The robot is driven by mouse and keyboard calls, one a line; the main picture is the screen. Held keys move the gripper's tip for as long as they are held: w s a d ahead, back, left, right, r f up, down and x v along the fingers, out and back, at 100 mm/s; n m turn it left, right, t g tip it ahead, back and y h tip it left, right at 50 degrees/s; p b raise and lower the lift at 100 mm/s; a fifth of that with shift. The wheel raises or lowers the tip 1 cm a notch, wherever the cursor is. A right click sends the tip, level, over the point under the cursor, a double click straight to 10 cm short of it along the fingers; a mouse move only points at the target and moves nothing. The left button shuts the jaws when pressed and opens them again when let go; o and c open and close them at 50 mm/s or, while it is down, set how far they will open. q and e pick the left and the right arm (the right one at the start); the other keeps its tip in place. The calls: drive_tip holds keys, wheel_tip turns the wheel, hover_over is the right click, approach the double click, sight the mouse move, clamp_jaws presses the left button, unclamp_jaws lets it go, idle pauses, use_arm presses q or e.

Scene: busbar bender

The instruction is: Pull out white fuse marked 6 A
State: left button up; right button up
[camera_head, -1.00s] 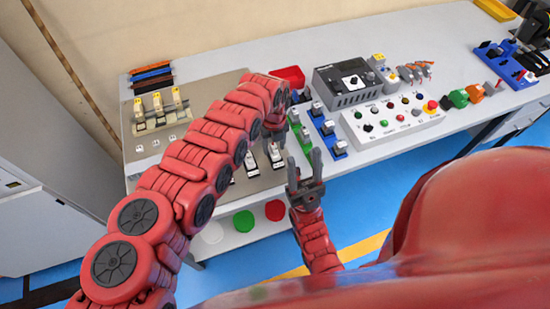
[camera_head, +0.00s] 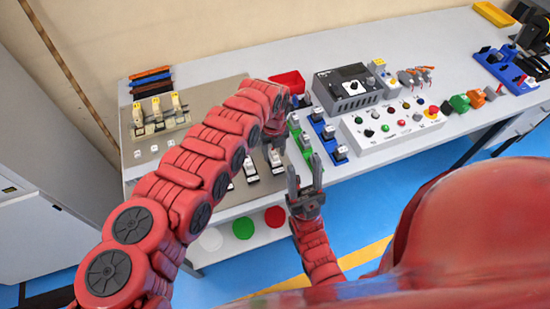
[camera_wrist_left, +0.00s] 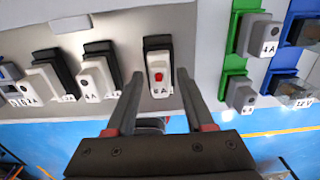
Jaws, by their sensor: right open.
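The white fuse marked 6 A (camera_wrist_left: 159,82) sits upright in a black holder (camera_wrist_left: 158,43), with a red spot on its face. It also shows in the head view (camera_head: 276,160), partly behind my left gripper. My left gripper (camera_head: 270,137) is above the front of the panel. In the left wrist view its two fingers (camera_wrist_left: 160,92) are spread, one on each side of the fuse, with visible gaps. They do not appear to touch it. My right gripper (camera_head: 305,180) is open and empty in front of the table edge.
White fuses marked 4 A (camera_wrist_left: 93,80) and 2 A (camera_wrist_left: 48,85) stand left of it in black holders. Green holders with grey fuses (camera_wrist_left: 262,38) and blue holders (camera_wrist_left: 305,30) stand to the right. A control box (camera_head: 395,125) lies further right.

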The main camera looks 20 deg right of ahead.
sight(274, 152)
use_arm(q)
clamp_jaws()
drive_tip(key=shift+r, duration=0.1)
drive_tip(key=shift+r+p, duration=0.8)
drive_tip(key=shift+r, duration=0.45)
drive_tip(key=shift+r+p, duration=0.3)
drive_tip(key=shift+r, duration=0.2)
drive_tip(key=shift+r+p, duration=0.95)
drive_tip(key=shift+r, duration=1.05)
